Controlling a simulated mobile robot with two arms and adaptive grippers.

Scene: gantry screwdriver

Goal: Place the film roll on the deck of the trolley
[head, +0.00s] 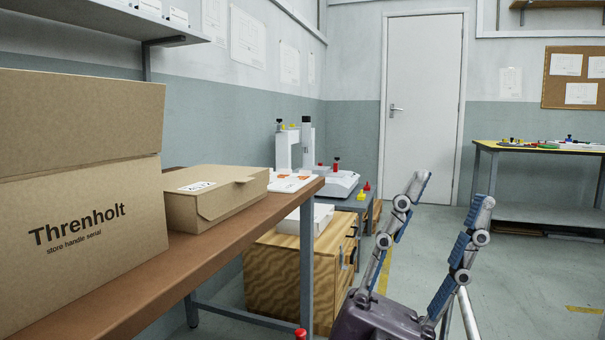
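My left gripper (449,200) is at the lower right of the head view, pointing up. Its two jointed fingers with blue pads are spread wide apart, with nothing between them. I see no film roll in this view. I cannot make out the trolley or its deck either. A thin pale metal bar (468,312) shows just behind the gripper at the bottom edge; I cannot tell what it belongs to. My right gripper is out of view.
A brown-topped bench (228,236) at left carries a large Threnholt carton (85,255) and a flatter carton (212,198). A wooden cabinet (280,274) stands beyond. A yellow-edged table (535,150) is at back right. Open floor (525,265) lies between.

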